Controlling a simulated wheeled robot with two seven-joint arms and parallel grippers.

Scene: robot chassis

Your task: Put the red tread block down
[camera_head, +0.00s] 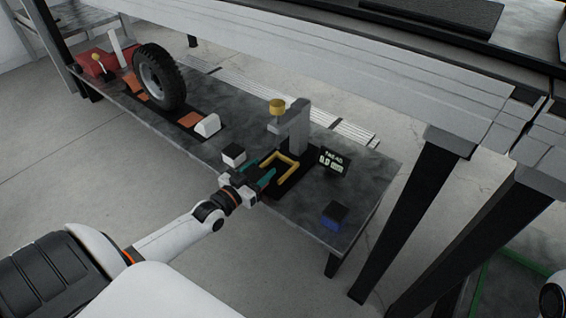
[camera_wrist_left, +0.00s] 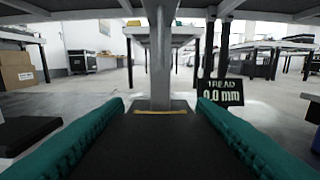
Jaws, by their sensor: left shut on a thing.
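My left gripper (camera_head: 268,178) has teal fingers and is just in front of the tread gauge on the table. It is shut on a dark-topped block (camera_wrist_left: 160,150), taken as the red tread block; no red side shows. In the head view the block is hidden by the gripper. The gauge has a grey column (camera_head: 290,128), a yellow knob (camera_head: 277,106) and a yellow open frame (camera_head: 287,160) on a black base. Its display (camera_head: 333,160) reads 0.0 mm; it also shows in the left wrist view (camera_wrist_left: 221,92). My right gripper is out of view.
A black-topped white block (camera_head: 233,155) lies left of my gripper; a black-topped blue block (camera_head: 335,215) lies to the right. A tyre (camera_head: 160,77) stands farther left, near a red box (camera_head: 92,66). A white beam (camera_head: 330,60) runs above the table's far side.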

